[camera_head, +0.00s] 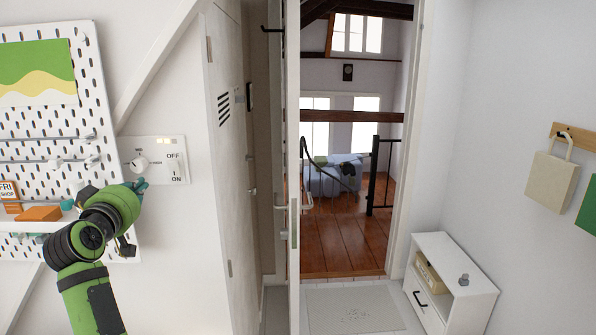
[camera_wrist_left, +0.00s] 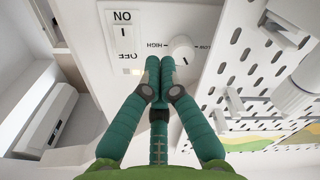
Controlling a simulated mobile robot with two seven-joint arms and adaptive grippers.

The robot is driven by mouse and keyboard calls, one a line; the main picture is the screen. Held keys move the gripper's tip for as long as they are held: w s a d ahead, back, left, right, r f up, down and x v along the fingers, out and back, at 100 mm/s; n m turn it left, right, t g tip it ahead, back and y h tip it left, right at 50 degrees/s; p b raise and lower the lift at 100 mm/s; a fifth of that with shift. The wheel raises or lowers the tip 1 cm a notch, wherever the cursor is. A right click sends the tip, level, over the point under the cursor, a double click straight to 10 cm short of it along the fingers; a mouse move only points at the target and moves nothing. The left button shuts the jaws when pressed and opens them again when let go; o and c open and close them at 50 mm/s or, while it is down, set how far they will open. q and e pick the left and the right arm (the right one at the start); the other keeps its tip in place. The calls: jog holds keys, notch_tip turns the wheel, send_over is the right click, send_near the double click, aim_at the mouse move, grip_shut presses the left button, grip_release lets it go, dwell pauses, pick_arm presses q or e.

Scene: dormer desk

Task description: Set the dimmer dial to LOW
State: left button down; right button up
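The dimmer dial (camera_head: 140,163) is a round white knob on a pale wall plate (camera_head: 155,147), left of the ON/OFF rocker switch (camera_head: 176,167). In the left wrist view, which is upside down, the dial (camera_wrist_left: 183,52) sits between the HIGH and LOW labels. I cannot tell clearly where its pointer stands. My left gripper (camera_head: 138,185) is just below the dial in the head view. In the wrist view its green fingertips (camera_wrist_left: 160,65) are together with nothing seen between them, beside the dial on the HIGH side. Whether they touch it is unclear. My right gripper is not in view.
A white pegboard (camera_head: 98,120) with rods and small items is left of the plate, close to my left arm. A white door (camera_head: 235,180) stands to the right. A low white cabinet (camera_head: 465,300) is at the lower right.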

aim_at(139, 165)
pick_arm(q)
jog(key=shift+s, duration=0.3)
notch_tip(139, 165, up, 4)
jog(key=r+t+b, duration=0.1)
jog(key=b, duration=0.4)
notch_tip(139, 165, down, 6)
jog(key=s+a+g+b, duration=0.1)
jog(key=a+b, duration=0.2)
jog(key=b, duration=0.1)
jog(key=w+p, duration=0.4)
jog(key=w, duration=0.2)
jog(key=shift+w+a, duration=0.15)
jog(key=shift+r, duration=0.2)
